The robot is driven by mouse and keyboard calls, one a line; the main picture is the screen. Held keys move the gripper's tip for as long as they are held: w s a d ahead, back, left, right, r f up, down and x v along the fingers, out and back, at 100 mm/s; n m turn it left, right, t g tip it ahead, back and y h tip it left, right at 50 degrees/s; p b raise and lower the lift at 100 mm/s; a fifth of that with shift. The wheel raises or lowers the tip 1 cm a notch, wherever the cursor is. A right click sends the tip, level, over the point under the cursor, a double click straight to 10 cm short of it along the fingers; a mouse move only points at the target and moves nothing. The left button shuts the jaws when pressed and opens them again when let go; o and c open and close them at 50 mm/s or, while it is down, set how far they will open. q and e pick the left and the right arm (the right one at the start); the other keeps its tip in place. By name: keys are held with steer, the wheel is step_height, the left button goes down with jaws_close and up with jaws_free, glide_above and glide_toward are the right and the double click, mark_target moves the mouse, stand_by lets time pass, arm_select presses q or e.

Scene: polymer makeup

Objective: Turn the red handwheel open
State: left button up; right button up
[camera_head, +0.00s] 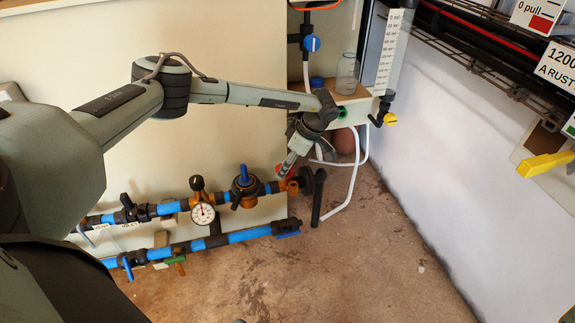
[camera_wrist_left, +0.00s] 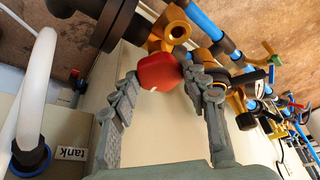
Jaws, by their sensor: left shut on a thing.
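The red handwheel (camera_wrist_left: 160,72) sits between the two fingers of my left gripper (camera_wrist_left: 163,80) in the left wrist view, with the fingertips against its sides. In the head view the handwheel is a small red patch (camera_head: 283,170) beside the left gripper (camera_head: 287,170), mostly hidden by it. The left gripper is shut on the handwheel. A brass valve body (camera_wrist_left: 172,28) is right behind the wheel, and it also shows at the right end of the upper blue pipe in the head view (camera_head: 298,184). My right gripper is in neither view.
A pressure gauge (camera_head: 203,213) and a blue-handled valve (camera_head: 243,183) stand left of the handwheel on the pipe. A white hose (camera_head: 356,175) loops to its right, below a shelf with a clear bottle (camera_head: 347,73). The floor (camera_head: 380,270) in front is clear.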

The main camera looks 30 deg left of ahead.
arm_select(q)
steer(key=shift+n, duration=0.3)
steer(key=n+g, duration=0.1)
steer(key=n, duration=0.1)
steer(key=n+h, duration=0.1)
steer(key=n, duration=0.1)
steer(key=shift+w+n+g, duration=0.15)
steer(key=shift+n+g, duration=0.15)
steer(key=shift+g, duration=0.1)
steer(key=n+b, duration=0.1)
steer(key=n, duration=0.1)
steer(key=n+g+h, duration=0.1)
steer(key=n, duration=0.2)
steer(key=shift+w+a+n+h+b, duration=0.15)
steer(key=shift+n+h+b, duration=0.15)
steer(key=shift+b, duration=0.1)
steer(key=o, duration=1.1)
steer(key=shift+o, duration=0.2)
steer(key=shift+r, duration=0.1)
step_height(320, 180, up, 10)
